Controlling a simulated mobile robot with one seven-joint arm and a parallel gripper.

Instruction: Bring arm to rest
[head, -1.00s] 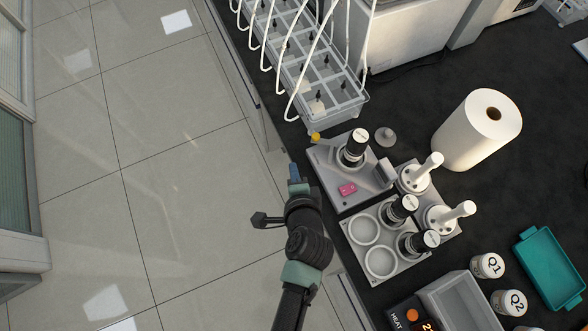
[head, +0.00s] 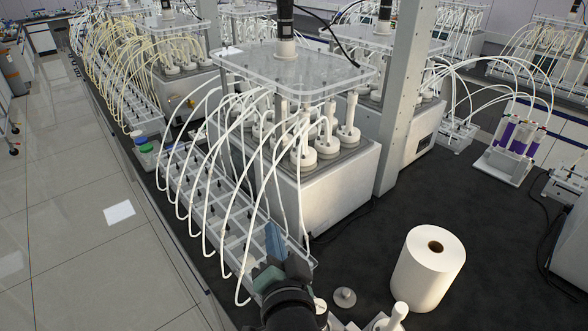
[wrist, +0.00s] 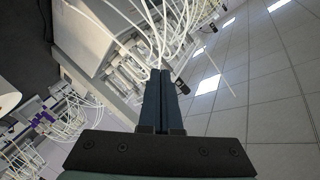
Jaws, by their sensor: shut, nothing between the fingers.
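My gripper (head: 275,243) shows at the bottom centre of the head view, raised in front of the near end of the clear rack of bottles. Its blue fingers are together with nothing between them. In the wrist view the shut fingers (wrist: 163,95) point toward the reactor tubing and the floor beyond. My dark arm runs down out of the bottom of the head view. From these pictures I cannot tell whether the fingers touch any tube.
The clear rack (head: 210,205) with white looping tubes lies along the bench's left edge, beside a reactor box (head: 325,190). A paper roll (head: 428,270) and a grey stopper (head: 345,297) stand to the right. Tiled floor (head: 60,240) is clear on the left.

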